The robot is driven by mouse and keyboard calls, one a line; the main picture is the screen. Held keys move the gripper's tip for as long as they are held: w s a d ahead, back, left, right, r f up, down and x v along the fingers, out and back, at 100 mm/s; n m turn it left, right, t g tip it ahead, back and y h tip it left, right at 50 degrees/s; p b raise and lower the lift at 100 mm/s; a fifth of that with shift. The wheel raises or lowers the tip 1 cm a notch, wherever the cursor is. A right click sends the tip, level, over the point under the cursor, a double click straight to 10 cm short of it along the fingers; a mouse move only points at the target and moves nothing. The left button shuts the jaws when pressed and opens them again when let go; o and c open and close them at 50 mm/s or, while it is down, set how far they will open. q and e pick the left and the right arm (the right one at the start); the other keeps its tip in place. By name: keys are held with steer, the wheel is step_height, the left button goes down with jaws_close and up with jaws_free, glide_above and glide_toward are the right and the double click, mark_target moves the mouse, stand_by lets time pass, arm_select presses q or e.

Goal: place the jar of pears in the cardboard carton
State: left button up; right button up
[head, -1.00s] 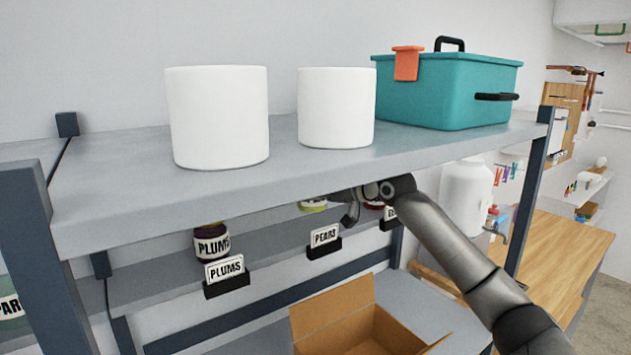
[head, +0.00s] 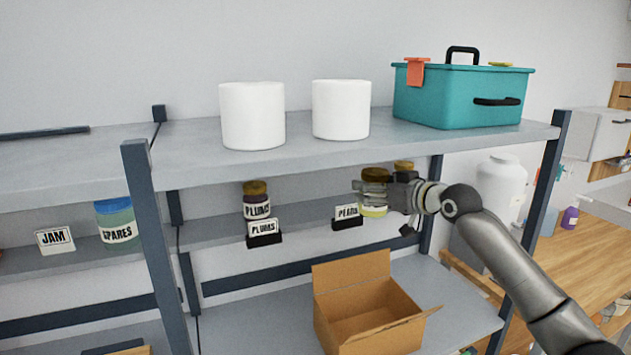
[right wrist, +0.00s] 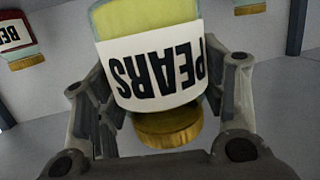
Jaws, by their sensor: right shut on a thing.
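The jar of pears (head: 374,208) has a gold lid and a pale yellow-green body. My right gripper (head: 388,192) is shut on it and holds it in front of the middle shelf, above and behind the carton's opening. In the right wrist view the jar (right wrist: 155,65) appears upside down, its PEARS label between the two fingers (right wrist: 155,100). The open cardboard carton (head: 333,318) stands on the lower shelf with its flaps spread; the part of its inside that shows is empty. My left gripper is not in view.
A plums jar (head: 257,207) stands on the middle shelf (head: 205,232) behind its tag. A pears tag (head: 347,211) sits on the shelf edge. The upper shelf (head: 190,150) overhangs, bearing white canisters (head: 252,116) and a teal box (head: 450,100). A shelf post (head: 545,200) rises at right.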

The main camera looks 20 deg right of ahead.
steer(key=shift+a, duration=0.1)
steer(key=s+a+f+y+b, duration=0.1)
steer(key=s+a+f, duration=0.2)
steer(key=a+f, duration=0.35)
steer(key=s+a+f+n+b, duration=0.1)
steer(key=s+a+f, duration=0.3)
steer(key=a+f, duration=0.25)
steer(key=s+a+f+y+b, duration=0.1)
steer(key=s+a+f, duration=0.2)
steer(key=a+f, duration=0.35)
steer(key=s+a+f+h+b, duration=0.15)
steer(key=s+f, duration=0.25)
steer(key=s, duration=0.4)
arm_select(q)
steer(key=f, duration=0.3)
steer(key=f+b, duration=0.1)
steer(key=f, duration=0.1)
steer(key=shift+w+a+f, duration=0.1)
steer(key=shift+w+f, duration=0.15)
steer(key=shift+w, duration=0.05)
arm_select(e)
steer(key=s+d+f+m+h, duration=0.1)
steer(key=s+d+m+h, duration=0.3)
steer(key=s, duration=0.5)
steer(key=shift+s+d+f+t+h, duration=0.25)
steer(key=shift+s+d+t+h, duration=0.05)
steer(key=shift+s+d+h, duration=0.15)
steer(key=shift+w, duration=0.1)
